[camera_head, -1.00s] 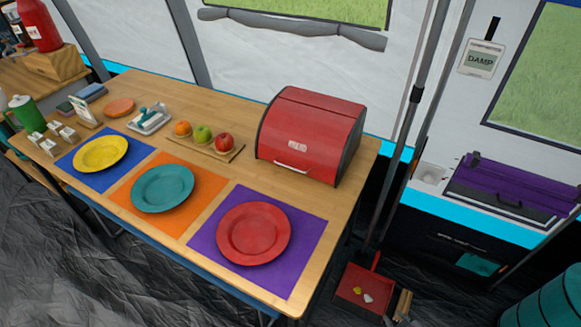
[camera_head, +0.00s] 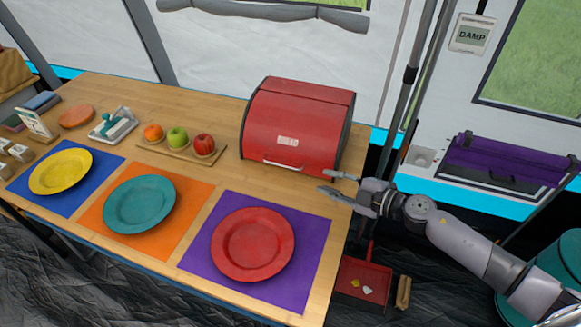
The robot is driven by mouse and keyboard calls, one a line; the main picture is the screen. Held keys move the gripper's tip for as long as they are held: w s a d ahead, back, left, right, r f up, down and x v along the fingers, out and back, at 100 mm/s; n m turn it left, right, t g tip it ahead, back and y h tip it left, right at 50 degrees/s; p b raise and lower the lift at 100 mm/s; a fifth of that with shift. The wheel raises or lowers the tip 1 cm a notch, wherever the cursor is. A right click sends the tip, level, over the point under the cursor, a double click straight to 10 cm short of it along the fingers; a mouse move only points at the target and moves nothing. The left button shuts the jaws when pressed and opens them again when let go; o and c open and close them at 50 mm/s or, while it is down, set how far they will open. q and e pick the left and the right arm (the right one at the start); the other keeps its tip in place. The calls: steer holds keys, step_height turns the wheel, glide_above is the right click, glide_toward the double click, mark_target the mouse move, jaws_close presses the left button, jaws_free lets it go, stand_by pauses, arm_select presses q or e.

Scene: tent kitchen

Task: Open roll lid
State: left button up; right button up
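The red bread box with the roll lid (camera_head: 290,125) stands at the back right of the wooden table. Its lid is down, with a pale label on the front and a light handle bar (camera_head: 283,164) along the lower edge. My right gripper (camera_head: 338,183) is at the table's right edge, just in front of and to the right of the box, apart from the handle. Its fingers are spread and point left, with nothing between them. My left gripper is not in view.
On the table (camera_head: 215,178), red (camera_head: 252,244), teal (camera_head: 139,204) and yellow (camera_head: 60,171) plates lie on coloured mats in front of the box. A fruit board (camera_head: 180,150) is left of it. A pole (camera_head: 408,75) stands right of the table.

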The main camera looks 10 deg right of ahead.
mark_target(294, 169)
steer(key=x, duration=1.3)
steer(key=shift+w+a+f+b, duration=0.1)
steer(key=shift+w+a+b, duration=0.1)
steer(key=shift+b, duration=0.15)
steer(key=shift+c, duration=0.2)
jaws_close()
